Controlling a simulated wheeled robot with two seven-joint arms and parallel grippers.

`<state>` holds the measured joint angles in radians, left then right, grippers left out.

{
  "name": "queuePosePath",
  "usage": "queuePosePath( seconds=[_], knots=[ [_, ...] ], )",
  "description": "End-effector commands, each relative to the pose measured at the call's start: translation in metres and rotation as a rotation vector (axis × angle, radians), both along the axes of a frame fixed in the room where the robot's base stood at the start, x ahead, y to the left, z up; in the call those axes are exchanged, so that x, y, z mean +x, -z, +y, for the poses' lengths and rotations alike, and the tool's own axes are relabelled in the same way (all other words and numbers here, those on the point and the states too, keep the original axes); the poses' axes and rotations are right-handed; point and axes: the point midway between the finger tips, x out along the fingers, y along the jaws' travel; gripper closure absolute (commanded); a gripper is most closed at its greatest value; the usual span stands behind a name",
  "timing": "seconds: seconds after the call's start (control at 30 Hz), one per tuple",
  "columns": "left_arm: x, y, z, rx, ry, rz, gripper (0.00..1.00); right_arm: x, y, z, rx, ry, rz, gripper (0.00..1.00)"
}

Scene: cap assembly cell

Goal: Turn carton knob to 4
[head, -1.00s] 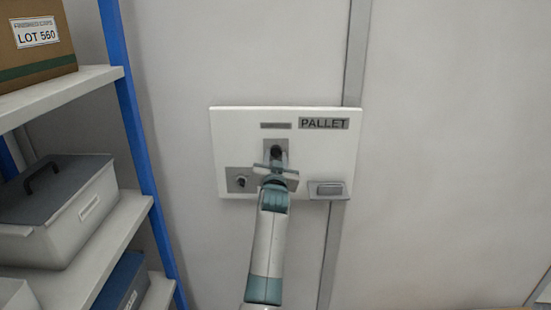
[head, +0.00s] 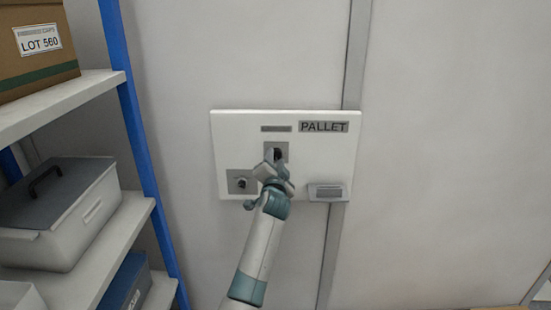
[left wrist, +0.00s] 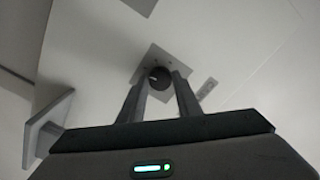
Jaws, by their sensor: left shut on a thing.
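A white wall panel (head: 235,130) carries a dark sign reading PALLET (head: 323,127); I see no sign reading carton. A black round knob (head: 276,153) sits on a grey square plate in the panel's middle. My left gripper (head: 274,160) is shut on this knob and partly covers it in the head view. In the left wrist view the knob (left wrist: 159,77) shows between the two fingers, with a light pointer mark on its face. Any numbers around it are too small to read. My right gripper is out of view.
A second small grey plate with a dark switch (head: 241,183) is at the panel's lower left. A grey box-like part (head: 328,192) juts out at lower right. A shelf with a blue post (head: 140,140) stands at left, holding a carton (head: 35,50) and a lidded bin (head: 65,215).

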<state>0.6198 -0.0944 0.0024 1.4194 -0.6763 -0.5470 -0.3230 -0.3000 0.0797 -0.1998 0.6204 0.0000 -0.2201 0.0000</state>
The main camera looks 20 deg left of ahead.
Motion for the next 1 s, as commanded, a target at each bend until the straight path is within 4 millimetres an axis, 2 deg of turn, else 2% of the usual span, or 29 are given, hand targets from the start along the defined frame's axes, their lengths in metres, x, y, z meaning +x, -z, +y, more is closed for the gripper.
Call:
queuePosePath(
  seconds=[0.3,0.73,0.77,0.83,1.0],
  knots=[
    [-0.0001,-0.0004,0.0011,0.122,-0.001,0.036,0.92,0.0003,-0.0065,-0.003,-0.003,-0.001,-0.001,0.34],
    [-0.0001,0.0,0.0009,0.135,-0.001,0.04,0.92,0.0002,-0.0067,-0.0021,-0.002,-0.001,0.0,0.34],
    [0.0,0.0,0.0009,0.135,-0.001,0.04,0.67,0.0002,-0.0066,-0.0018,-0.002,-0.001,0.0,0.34],
    [-0.0001,-0.0001,0.0009,0.135,-0.001,0.04,0.51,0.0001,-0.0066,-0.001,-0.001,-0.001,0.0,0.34],
    [-0.0001,-0.0002,0.0006,0.135,-0.001,0.04,0.51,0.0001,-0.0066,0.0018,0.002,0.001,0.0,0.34]
  ],
)
